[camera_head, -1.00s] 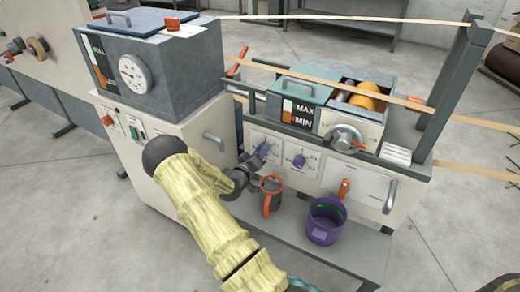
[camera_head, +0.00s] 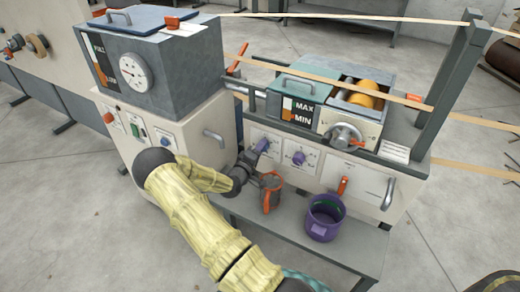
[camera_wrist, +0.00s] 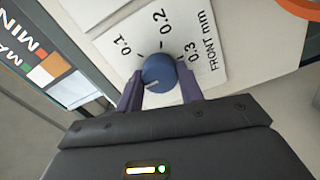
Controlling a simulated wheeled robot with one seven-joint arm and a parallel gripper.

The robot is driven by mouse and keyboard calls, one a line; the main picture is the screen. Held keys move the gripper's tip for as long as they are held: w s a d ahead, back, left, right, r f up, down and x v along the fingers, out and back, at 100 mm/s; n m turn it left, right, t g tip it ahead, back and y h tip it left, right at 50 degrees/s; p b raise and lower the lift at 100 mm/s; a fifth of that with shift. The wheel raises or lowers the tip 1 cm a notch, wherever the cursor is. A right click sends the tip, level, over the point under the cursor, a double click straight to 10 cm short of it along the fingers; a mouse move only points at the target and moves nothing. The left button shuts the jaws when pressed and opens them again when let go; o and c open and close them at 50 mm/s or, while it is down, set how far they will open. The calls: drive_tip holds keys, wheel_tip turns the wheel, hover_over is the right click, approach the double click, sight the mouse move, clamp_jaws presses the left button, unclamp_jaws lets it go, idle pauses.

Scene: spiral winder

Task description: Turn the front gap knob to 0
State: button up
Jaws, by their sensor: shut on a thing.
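The front gap knob is a round blue knob (camera_wrist: 158,70) on a white plate marked "FRONT mm" (camera_wrist: 209,36). The plate shows 0.1, 0.2 and 0.3. A pale line on the knob's face points to the lower left in the wrist view, away from these numbers. No 0 mark shows; the lower part of the dial is hidden behind my gripper. My gripper (camera_wrist: 160,86) is shut on the knob, one dark purple finger on each side. In the head view my gripper (camera_head: 258,155) is at the left knob plate on the machine's front, partly hiding it.
A second purple knob (camera_head: 298,157) sits to the right on the same panel. A grey mug with an orange handle (camera_head: 271,192) and a purple pot (camera_head: 324,217) stand on the shelf below, the mug close to my wrist. A bar handle (camera_head: 214,138) is left of my gripper.

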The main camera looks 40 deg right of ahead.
drive_tip(key=shift+f, duration=0.1)
drive_tip(key=o, duration=1)
drive_tip(key=p+v, duration=0.1)
drive_tip(key=v, duration=1.6)
drive_tip(key=shift+a+p, duration=0.25)
drive_tip(key=shift+p, duration=0.05)
drive_tip(key=shift+s, duration=0.1)
